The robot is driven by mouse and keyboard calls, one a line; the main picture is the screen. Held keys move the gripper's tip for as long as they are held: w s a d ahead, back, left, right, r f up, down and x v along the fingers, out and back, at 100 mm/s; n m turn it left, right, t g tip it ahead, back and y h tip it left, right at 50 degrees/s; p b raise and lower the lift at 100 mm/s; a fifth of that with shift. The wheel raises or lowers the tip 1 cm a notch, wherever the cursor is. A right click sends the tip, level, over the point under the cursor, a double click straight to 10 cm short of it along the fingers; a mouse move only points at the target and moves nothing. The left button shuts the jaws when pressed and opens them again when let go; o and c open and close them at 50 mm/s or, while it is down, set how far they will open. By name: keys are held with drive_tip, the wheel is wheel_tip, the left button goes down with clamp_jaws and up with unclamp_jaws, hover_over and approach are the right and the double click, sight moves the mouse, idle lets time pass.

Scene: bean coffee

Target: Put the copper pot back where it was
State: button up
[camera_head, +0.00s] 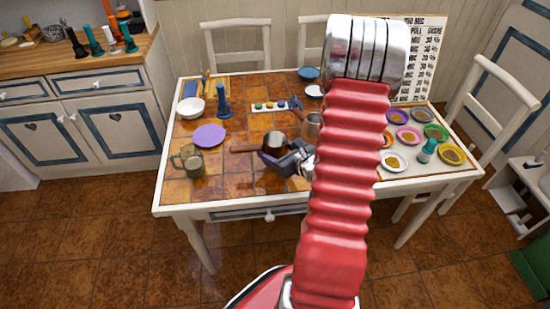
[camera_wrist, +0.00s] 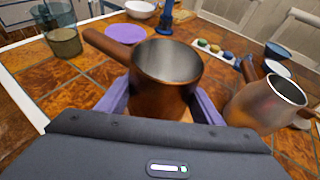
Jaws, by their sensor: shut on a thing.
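The copper pot (camera_wrist: 165,75) is between the purple fingers of my gripper (camera_wrist: 160,105) in the wrist view, upright, with its brown handle pointing to the upper left. In the head view the copper pot (camera_head: 276,143) is over the front middle of the tiled table, its handle pointing left. My gripper (camera_head: 281,158) is shut on the pot's body there, partly hidden behind my red arm. The pot looks empty inside. I cannot tell whether its base touches the table.
A metal jug with a handle (camera_wrist: 266,103) stands close on the right. A glass mug (camera_head: 191,161), purple plate (camera_head: 209,135), white bowl (camera_head: 191,107) and blue grinder (camera_head: 223,100) are to the left. Colourful dishes (camera_head: 408,135) fill the right end. Bare tiles lie around the plate.

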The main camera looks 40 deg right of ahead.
drive_tip(key=shift+f, duration=2.05)
drive_tip(key=o, duration=1.3)
drive_tip(key=v, duration=1.2)
drive_tip(key=shift+s, duration=0.1)
